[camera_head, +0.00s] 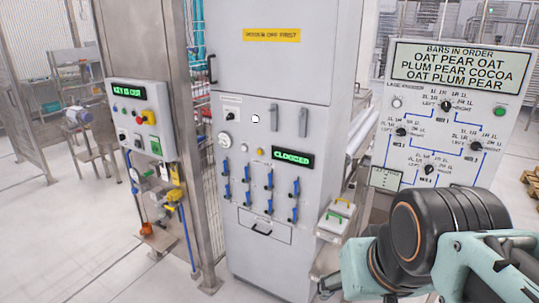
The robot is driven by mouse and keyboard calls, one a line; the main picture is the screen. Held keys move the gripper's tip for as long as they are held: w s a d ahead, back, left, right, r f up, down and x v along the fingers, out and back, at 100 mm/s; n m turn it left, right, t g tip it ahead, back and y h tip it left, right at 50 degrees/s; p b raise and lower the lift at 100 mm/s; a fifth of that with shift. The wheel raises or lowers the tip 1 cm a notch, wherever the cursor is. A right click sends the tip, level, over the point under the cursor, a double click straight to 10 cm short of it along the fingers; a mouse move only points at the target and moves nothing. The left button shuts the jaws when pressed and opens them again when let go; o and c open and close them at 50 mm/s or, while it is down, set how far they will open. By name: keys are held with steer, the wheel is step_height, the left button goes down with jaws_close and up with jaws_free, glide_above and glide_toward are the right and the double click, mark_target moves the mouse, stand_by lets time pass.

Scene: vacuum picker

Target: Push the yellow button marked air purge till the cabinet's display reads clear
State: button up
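The tall grey cabinet (285,75) stands in the middle of the view. Its dark display (293,159) reads CLOGGED in green letters. A small round yellow button (260,152) sits just left of the display; any marking on it is too small to read. My arm comes in at the lower right, apart from the button. I cannot make out my gripper's fingers; a small dark piece shows by the arm at the bottom edge, and I cannot tell what it is.
Blue-handled valves (268,180) line the cabinet below the display. A control box (140,118) with red and yellow buttons is on the left post. A board with knobs (450,120) stands at right. A small stand with yellow and green handles (337,220) adjoins the cabinet's right side.

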steer(key=shift+c, duration=0.7)
jaws_close()
stand_by(1.4)
